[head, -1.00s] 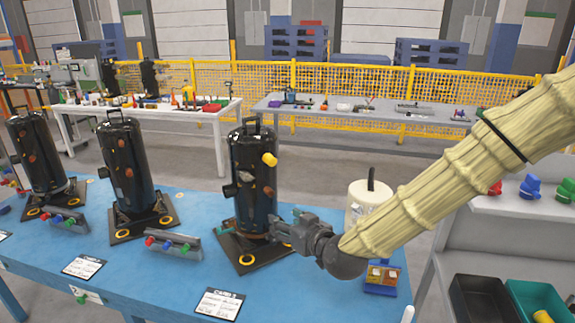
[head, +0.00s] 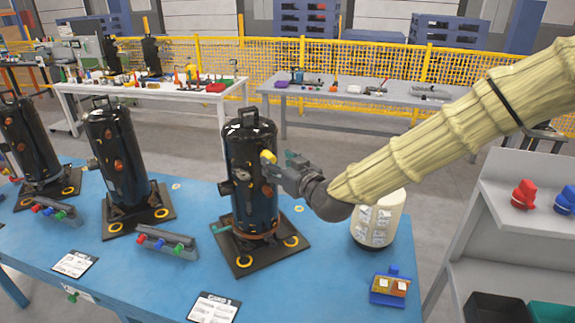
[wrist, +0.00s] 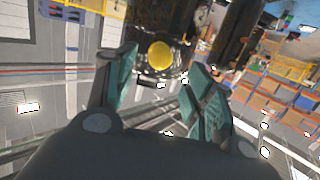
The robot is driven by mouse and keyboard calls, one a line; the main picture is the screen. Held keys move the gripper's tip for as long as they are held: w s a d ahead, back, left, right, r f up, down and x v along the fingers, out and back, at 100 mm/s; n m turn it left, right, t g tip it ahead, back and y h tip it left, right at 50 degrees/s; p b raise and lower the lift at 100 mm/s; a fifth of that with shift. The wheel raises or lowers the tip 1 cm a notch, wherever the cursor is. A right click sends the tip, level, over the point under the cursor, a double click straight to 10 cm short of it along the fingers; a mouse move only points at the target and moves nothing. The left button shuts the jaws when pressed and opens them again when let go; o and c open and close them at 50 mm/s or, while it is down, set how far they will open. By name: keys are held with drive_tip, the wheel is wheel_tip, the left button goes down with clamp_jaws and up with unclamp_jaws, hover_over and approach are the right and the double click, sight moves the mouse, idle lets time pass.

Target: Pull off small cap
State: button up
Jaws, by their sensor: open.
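The black compressor (head: 245,208) nearest my arm stands upright on a dark base plate (head: 243,263) on the blue table. A yellow cap (head: 266,157) sticks out of its upper right side, with a small brownish-red cap (head: 267,190) below it. My gripper (head: 284,165) is open beside the compressor's right side at about the yellow cap's height. In the wrist view, the yellow cap (wrist: 160,55) lies ahead of the gap between my two green-padded fingers (wrist: 163,78). I cannot tell whether a finger touches it.
Two similar compressors (head: 118,155) (head: 28,145) stand to the left. A grey rack with coloured caps (head: 165,243) lies in front. A white canister (head: 380,222) and a small blue holder (head: 391,287) stand right of the compressor, under my arm. A white card (head: 214,307) lies at the front edge.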

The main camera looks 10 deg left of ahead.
sight(271, 159)
drive_tip(key=p+x, duration=0.1)
drive_tip(key=x, duration=0.3)
drive_tip(key=shift+w, duration=0.1)
drive_tip(key=shift+w+a, duration=0.2)
drive_tip(key=shift+a, duration=0.1)
drive_tip(key=shift+p+x, duration=0.35)
drive_tip(key=shift+x, duration=0.65)
drive_tip(key=shift+f, duration=0.1)
drive_tip(key=shift+c, duration=0.2)
clamp_jaws()
